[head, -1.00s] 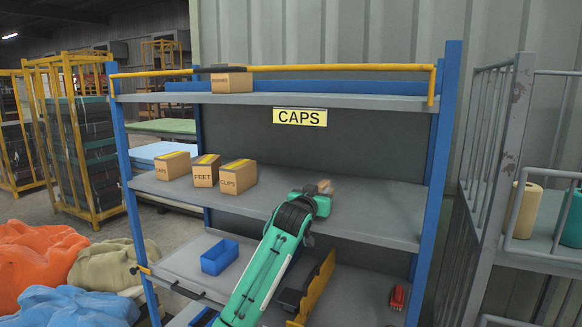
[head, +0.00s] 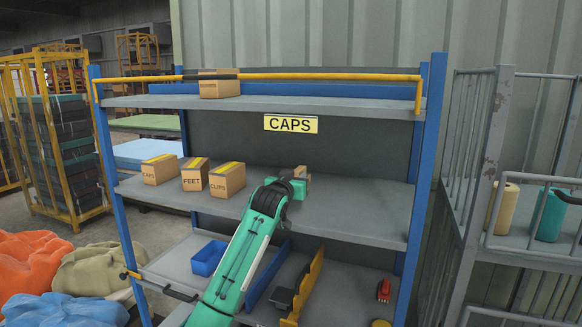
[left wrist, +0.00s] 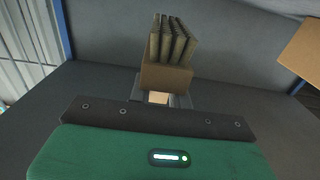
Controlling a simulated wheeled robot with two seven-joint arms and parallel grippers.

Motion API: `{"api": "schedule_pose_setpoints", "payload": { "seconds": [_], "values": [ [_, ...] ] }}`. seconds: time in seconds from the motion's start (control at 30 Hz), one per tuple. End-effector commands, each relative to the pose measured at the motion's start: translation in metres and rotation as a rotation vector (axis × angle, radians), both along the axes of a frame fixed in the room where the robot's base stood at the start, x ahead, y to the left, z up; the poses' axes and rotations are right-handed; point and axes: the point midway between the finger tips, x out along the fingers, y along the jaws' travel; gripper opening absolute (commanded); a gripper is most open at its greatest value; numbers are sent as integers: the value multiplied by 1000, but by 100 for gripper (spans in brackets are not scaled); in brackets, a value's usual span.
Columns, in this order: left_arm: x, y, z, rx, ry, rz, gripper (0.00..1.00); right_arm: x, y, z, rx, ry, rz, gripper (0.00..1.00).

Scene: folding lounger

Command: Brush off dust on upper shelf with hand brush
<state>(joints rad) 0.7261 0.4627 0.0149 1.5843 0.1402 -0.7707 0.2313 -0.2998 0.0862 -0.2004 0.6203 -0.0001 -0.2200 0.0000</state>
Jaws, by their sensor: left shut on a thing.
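My left gripper (head: 300,182) reaches into the rack above the middle shelf (head: 355,210), right of the boxes. It is shut on the hand brush (head: 301,171), mostly hidden behind the gripper in the head view. In the left wrist view the gripper (left wrist: 157,99) holds the brush by its end. The tan brush block (left wrist: 166,78) and its dark bristles point away from the gripper. The top shelf (head: 330,104) is higher, above the CAPS label (head: 290,124). I cannot make out dust on either shelf. My right gripper is not in view.
Boxes marked CAPS (head: 160,170), FEET (head: 194,178) and CLIPS (head: 226,181) stand left of my arm. Another box (head: 220,86) sits on the top shelf behind a yellow rail (head: 330,77). A blue bin (head: 208,258) is below. The middle shelf's right side is clear.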

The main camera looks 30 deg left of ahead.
Motion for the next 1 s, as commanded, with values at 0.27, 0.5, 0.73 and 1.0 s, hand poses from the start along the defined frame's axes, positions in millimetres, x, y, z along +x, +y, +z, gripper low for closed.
{"api": "schedule_pose_setpoints", "payload": {
  "seconds": [0.27, 0.5, 0.73, 1.0],
  "values": [
    [5, 4, 29, 1, -1, 2, 0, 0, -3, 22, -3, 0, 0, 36],
    [6, 5, 32, 1, -1, 2, 0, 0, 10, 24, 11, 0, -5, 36],
    [6, 5, 32, 1, -1, 2, 0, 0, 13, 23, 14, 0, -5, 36],
    [7, -1, 30, -1, -1, -4, 0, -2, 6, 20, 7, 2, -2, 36]
  ]
}}
